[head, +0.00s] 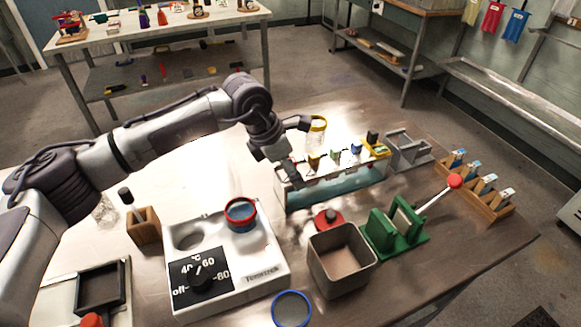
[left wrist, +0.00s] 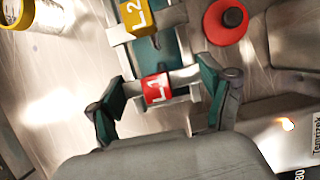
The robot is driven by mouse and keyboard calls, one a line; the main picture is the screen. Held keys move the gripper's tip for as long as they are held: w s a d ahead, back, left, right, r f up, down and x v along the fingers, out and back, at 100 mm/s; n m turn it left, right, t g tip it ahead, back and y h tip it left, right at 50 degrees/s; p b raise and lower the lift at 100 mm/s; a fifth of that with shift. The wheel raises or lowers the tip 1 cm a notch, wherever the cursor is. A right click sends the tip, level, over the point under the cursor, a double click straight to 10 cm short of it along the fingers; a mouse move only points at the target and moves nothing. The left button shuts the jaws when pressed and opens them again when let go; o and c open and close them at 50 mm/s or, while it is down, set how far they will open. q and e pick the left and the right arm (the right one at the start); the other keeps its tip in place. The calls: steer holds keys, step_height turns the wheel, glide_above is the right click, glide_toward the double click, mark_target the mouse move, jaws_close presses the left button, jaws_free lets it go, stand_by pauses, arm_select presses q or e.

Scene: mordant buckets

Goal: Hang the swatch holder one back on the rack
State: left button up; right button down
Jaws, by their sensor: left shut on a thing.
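The swatch holder with a red L1 tag (left wrist: 158,89) sits between the fingers of my left gripper (left wrist: 163,88), which is shut on its crossbar in the left wrist view. The gripper (head: 288,182) is at the left end of a clear tank (head: 340,187) in the head view and hides the red tag there. A holder with a yellow L2 tag (left wrist: 138,17) is just beyond it. More tagged holders, one with a blue tag (head: 356,148), line the tank's top. I cannot tell whether the held holder still rests on supports. My right gripper is not in view.
A red lid (head: 328,220), an open square container (head: 341,262) and a green stand (head: 395,232) are in front. A Temnzek heater (head: 225,265) is front left. A yellow-rimmed jar (head: 318,124) is behind.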

arm_select(q)
steer(key=o, duration=1.1)
steer(key=shift+c, duration=0.2)
steer(key=v, duration=1.2)
